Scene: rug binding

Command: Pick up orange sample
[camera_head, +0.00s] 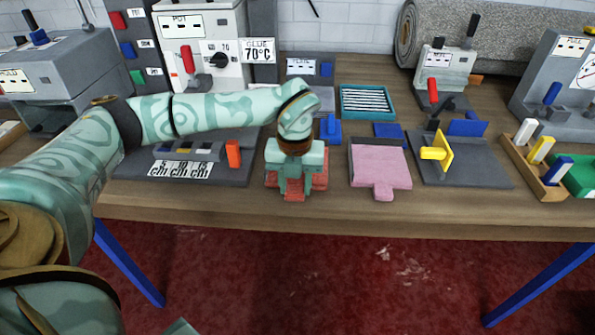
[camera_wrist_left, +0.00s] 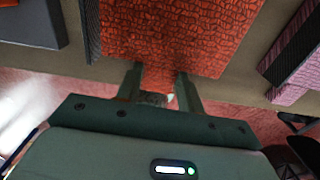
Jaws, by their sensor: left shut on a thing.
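The orange sample (camera_head: 320,181) is a flat orange-red textured piece on the table near the front edge, mostly covered by my left gripper in the head view. In the left wrist view the orange sample (camera_wrist_left: 180,35) fills the upper middle, and its narrow tab runs down between the fingers. My left gripper (camera_head: 294,190) points down over it. In the wrist view the left gripper (camera_wrist_left: 158,98) has one finger on each side of the tab and is shut on it. I cannot tell whether the sample is lifted. My right gripper is not in view.
A pink sample (camera_head: 380,168) with a tab lies just to the right. A grey board with an orange block (camera_head: 233,153) is at the left. A grey fixture with a yellow plate (camera_head: 437,152) stands further right. The teal tray (camera_head: 343,113) is behind.

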